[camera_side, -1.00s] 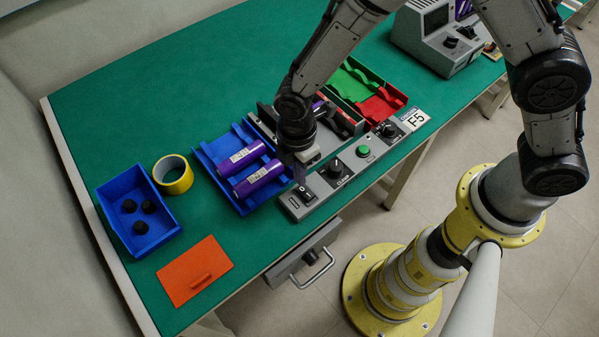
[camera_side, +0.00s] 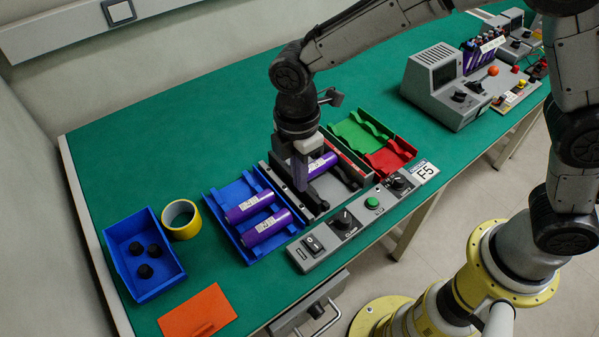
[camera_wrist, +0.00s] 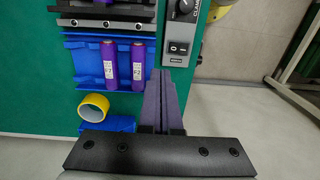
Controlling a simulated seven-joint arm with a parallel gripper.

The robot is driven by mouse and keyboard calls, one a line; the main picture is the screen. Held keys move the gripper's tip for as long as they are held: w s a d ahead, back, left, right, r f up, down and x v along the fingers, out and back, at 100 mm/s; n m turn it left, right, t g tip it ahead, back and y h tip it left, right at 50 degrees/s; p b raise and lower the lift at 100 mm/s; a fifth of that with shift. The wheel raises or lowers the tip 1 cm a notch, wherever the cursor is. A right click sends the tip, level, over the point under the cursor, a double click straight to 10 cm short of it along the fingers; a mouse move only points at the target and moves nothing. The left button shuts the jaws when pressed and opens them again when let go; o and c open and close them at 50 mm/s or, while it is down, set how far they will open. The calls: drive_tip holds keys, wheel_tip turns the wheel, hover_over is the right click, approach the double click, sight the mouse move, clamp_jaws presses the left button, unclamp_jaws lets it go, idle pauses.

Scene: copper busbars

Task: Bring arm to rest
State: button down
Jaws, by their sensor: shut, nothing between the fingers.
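My gripper (camera_side: 299,182) is shut and empty, pointing down over the grey clamp fixture in the side view. In the wrist view its fingers (camera_wrist: 161,85) lie together. A purple cell (camera_side: 324,163) lies in the fixture just behind the fingers; the fingers hide part of it, and I cannot tell the gap between them. Two more purple cells (camera_side: 250,206) lie in the blue ribbed tray (camera_side: 213,200). They also show in the wrist view (camera_wrist: 109,65).
The control panel (camera_side: 325,245) with knobs and a green button runs along the front. Red tray (camera_side: 390,157) and green tray (camera_side: 352,130) stand to the right. Yellow tape roll (camera_side: 184,228), blue bin (camera_side: 172,285) and orange plate (camera_side: 195,313) are at left. The back of the green table is clear.

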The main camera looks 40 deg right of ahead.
drive_tip(key=shift+w+r, duration=0.1)
drive_tip(key=shift+r, duration=0.2)
